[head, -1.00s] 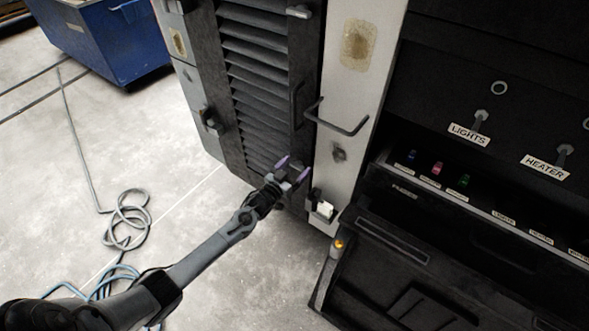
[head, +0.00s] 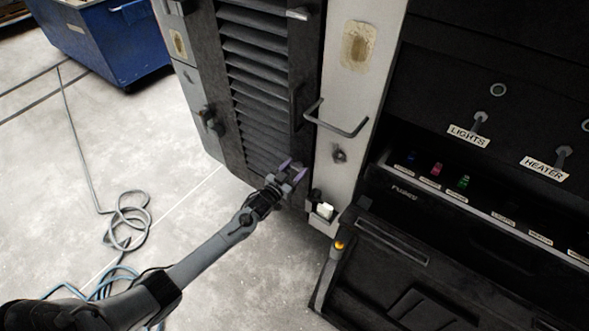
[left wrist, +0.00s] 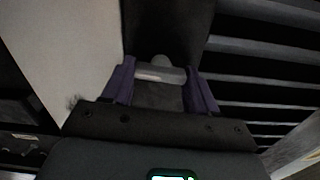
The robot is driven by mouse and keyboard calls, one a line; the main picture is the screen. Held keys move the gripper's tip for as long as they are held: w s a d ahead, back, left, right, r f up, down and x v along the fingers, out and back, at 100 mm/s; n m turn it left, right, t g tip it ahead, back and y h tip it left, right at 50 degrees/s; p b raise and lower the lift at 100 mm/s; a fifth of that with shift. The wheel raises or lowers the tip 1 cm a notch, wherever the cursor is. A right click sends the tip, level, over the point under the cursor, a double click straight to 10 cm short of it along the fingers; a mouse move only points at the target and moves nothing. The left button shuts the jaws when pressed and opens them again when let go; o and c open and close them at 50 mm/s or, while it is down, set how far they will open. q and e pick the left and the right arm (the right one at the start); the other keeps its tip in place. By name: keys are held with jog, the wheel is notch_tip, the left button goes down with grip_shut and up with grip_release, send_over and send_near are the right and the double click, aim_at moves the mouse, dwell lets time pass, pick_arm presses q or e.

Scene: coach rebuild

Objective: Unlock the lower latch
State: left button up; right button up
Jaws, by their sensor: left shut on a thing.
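The lower latch (left wrist: 160,73) is a small light-grey bar on a dark panel, shown in the left wrist view. It lies crosswise between the two purple fingers of my left gripper (left wrist: 161,88), which is shut on it. In the head view my left gripper (head: 292,169) is at the lower right edge of the black louvred door (head: 257,75), and it hides most of the latch there. A similar light-grey upper latch (head: 297,14) shows near the door's top right. My right gripper is not in view.
A white post (head: 352,90) with a dark grab handle (head: 337,120) stands right of the door. A black control console (head: 470,190) with switches fills the right side. A blue bin (head: 105,45) and a coiled cable (head: 127,222) are on the open concrete floor at left.

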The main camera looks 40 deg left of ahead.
pick_arm(q)
jog(key=m+p, duration=0.1)
jog(key=m, duration=0.7)
jog(key=shift+d+m+p, duration=0.1)
jog(key=shift+m+p, duration=0.2)
jog(key=m, duration=0.3)
jog(key=shift+m, duration=0.3)
jog(key=m, duration=0.4)
jog(key=shift+f+m+p, duration=0.15)
jog(key=shift+m+p, duration=0.15)
jog(key=shift+p, duration=0.1)
jog(key=o, duration=1.1)
jog(key=shift+c, duration=0.2)
jog(key=shift+s, duration=0.1)
